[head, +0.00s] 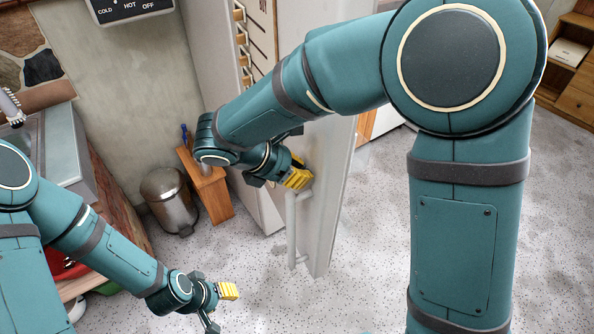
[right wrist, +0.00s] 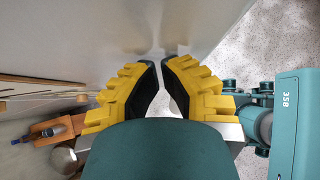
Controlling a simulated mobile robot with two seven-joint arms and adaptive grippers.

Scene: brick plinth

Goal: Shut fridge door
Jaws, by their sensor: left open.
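The fridge door (head: 330,205) stands swung out from the pale fridge body (head: 208,50), whose shelves show at the top. A long white handle (head: 292,230) runs down the door's left-hand side. My right gripper (head: 306,178) is beside the door near the handle's top end; whether it touches is unclear. In the right wrist view its yellow fingertips (right wrist: 161,62) are close together with a narrow gap and nothing seen between them. A pale smooth surface (right wrist: 140,25) lies just ahead of them. My left gripper (head: 224,307) is open and empty, low over the floor, left of the door.
A metal bin (head: 170,200) and a small wooden stand (head: 207,190) are by the wall left of the fridge. A counter with a sink (head: 55,145) is at the left. Wooden shelving (head: 575,85) is at the far right. The speckled floor right of the door is clear.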

